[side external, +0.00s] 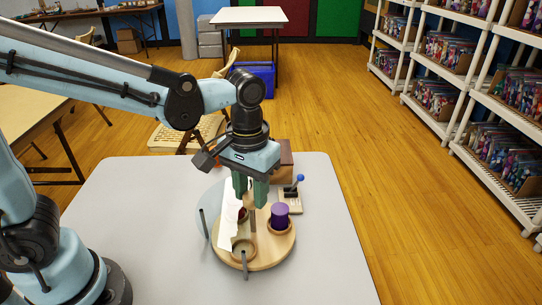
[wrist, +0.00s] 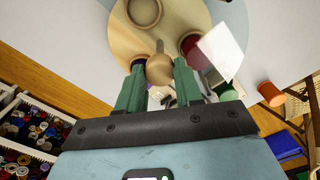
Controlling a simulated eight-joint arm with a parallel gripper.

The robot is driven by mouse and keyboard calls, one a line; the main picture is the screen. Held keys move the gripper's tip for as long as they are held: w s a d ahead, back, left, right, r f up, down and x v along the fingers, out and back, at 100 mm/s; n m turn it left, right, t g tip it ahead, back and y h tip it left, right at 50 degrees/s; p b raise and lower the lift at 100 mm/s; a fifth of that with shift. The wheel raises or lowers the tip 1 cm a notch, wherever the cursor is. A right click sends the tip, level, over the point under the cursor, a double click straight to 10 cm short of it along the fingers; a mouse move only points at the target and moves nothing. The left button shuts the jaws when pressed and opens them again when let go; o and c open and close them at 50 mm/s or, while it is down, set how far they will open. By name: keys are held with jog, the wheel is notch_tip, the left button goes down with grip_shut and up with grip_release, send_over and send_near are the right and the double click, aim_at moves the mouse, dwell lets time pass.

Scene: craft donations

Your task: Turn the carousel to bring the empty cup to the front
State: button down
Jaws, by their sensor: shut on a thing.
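The carousel is a round wooden disc (side external: 275,256) on the pale table, also in the wrist view (wrist: 125,40). A ring-shaped cup (side external: 243,248) at its near left looks empty. A purple cylinder (side external: 280,215) stands in the cup at its right. A dark red item (side external: 242,214) is partly hidden behind a white panel (side external: 229,225); both show in the wrist view, the red item (wrist: 190,43) beside the panel (wrist: 222,50). My gripper (side external: 250,200) points down over the disc. Its green fingers (wrist: 160,85) are shut on a rounded wooden knob (wrist: 160,69).
A small base with a blue-knobbed lever (side external: 299,179) stands behind the carousel. A brown box (side external: 286,160) is at the table's back edge. A thin grey post (side external: 244,266) stands at the carousel's near edge. The table's right and front are clear.

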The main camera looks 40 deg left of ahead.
jog(key=shift+n, duration=10.8)
jog(key=c, duration=0.7)
grip_release()
jog(key=shift+c, duration=0.2)
jog(key=shift+r, duration=0.1)
notch_tip(320, 180, up, 12)
